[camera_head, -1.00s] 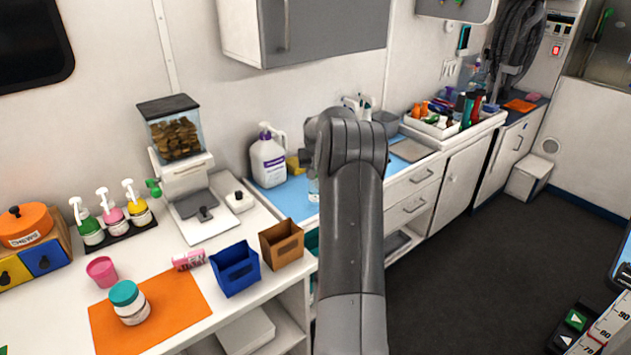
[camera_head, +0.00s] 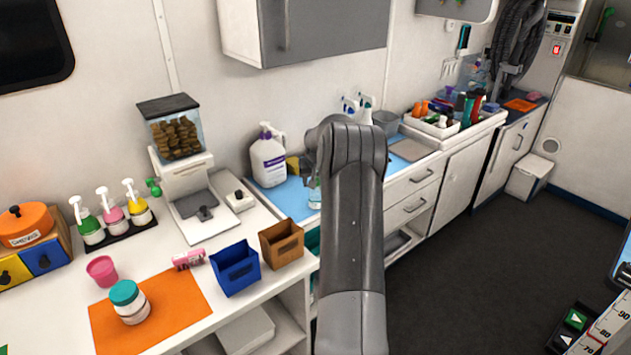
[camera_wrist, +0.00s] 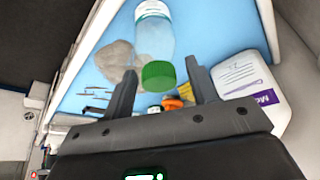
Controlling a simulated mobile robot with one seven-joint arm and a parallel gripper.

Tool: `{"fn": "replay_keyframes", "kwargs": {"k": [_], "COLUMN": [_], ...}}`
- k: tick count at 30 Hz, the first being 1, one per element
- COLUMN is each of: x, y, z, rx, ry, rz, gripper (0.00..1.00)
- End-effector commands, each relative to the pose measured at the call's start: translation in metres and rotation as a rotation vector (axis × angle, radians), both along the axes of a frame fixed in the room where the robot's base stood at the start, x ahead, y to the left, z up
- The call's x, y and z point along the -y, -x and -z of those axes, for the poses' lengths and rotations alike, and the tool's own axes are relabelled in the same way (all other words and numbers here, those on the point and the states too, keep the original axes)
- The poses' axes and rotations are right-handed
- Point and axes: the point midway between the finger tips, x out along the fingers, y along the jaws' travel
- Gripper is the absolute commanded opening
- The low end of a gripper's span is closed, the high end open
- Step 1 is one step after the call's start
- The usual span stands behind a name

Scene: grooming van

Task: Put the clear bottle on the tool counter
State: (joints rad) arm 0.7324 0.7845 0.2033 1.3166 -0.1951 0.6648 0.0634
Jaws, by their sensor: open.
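The clear bottle (camera_wrist: 153,38) has a green cap (camera_wrist: 158,74) and a white label band. It is on a light blue surface (camera_wrist: 205,25) in the wrist view. In the head view a small part of the bottle (camera_head: 314,196) shows beside my arm, which hides the rest. My gripper (camera_wrist: 160,67) is open, its two fingers apart on either side of the green cap in the picture. Whether they touch it I cannot tell. In the head view the gripper is mostly hidden behind my arm. Which surface is the tool counter is not marked.
A large white jug (camera_head: 268,160) stands close by, near the right finger in the wrist view (camera_wrist: 250,92). A grey stone-like lump (camera_wrist: 116,65) lies left of the bottle. A white tray of bottles (camera_head: 437,128) is farther back. Blue (camera_head: 235,270) and brown (camera_head: 282,244) bins stand in front.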

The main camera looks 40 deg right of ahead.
Motion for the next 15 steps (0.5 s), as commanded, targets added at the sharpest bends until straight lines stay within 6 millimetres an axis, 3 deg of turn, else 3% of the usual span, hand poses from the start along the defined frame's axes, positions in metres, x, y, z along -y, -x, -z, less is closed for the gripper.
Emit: {"fn": "replay_keyframes", "kwargs": {"k": [8, 15], "x": [-0.002, -0.012], "y": [0.004, 0.020], "z": [-0.017, -0.061], "rx": [0.002, 0.003], "ry": [0.003, 0.003], "rz": [-0.001, 0.000], "gripper": [0.53, 0.53]}}
